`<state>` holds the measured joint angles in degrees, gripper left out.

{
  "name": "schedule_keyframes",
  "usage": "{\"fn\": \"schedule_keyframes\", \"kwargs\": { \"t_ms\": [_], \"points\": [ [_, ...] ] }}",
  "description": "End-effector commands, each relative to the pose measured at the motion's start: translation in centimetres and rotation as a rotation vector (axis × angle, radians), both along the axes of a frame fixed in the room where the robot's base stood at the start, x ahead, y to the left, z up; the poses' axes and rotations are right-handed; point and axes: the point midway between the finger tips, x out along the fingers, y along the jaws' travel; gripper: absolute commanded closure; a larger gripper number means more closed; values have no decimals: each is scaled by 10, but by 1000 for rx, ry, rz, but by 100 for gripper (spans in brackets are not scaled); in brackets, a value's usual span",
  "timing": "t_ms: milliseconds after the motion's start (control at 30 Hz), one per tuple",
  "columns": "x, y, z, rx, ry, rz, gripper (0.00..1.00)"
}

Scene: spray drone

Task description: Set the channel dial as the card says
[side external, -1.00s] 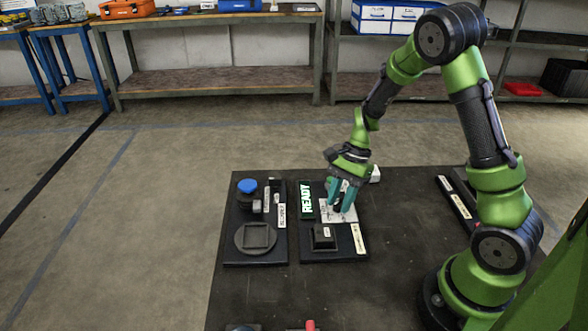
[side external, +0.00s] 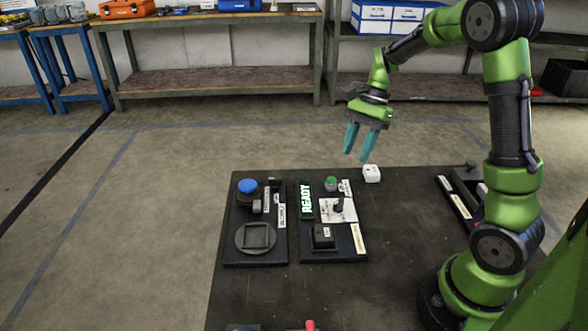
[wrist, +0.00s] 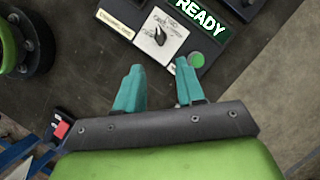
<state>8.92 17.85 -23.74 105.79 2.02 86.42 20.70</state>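The channel dial is a black knob (side external: 338,206) on a white plate (side external: 325,213) on the right-hand black panel; it also shows in the wrist view (wrist: 159,37). Its printed marks are too small to read. A lit sign (side external: 307,201) beside it reads READY. A green button (side external: 331,183) is behind the dial. A pale label card (side external: 359,238) lies on the panel's right edge; its text is not legible. My gripper (side external: 357,158) is open and empty, raised above and behind the panel, apart from the dial. Both teal fingers show spread in the wrist view (wrist: 158,90).
The left panel (side external: 247,218) holds a blue knob (side external: 247,186) and a round grey holder (side external: 256,237). A white cube (side external: 371,173) stands behind the right panel. A black tray (side external: 458,200) is at the right. The table's middle right is clear.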

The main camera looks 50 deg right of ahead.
Motion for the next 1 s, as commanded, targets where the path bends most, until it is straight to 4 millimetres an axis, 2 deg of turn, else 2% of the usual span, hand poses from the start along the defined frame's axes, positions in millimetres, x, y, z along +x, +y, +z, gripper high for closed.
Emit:
{"fn": "schedule_keyframes", "kwargs": {
  "t_ms": [100, 300, 667, 767, 867, 1000],
  "points": [
    [0, -8, 18, -2, -1, -2, 62],
    [0, -13, 32, -1, 0, 0, 62],
    [0, -14, 32, -5, -5, 10, 62],
    [-1, -19, 24, -37, -26, 58, 62],
    [-9, -8, 20, -81, -99, 181, 62],
    [-22, 23, 34, -158, -259, 389, 62]
  ]
}}
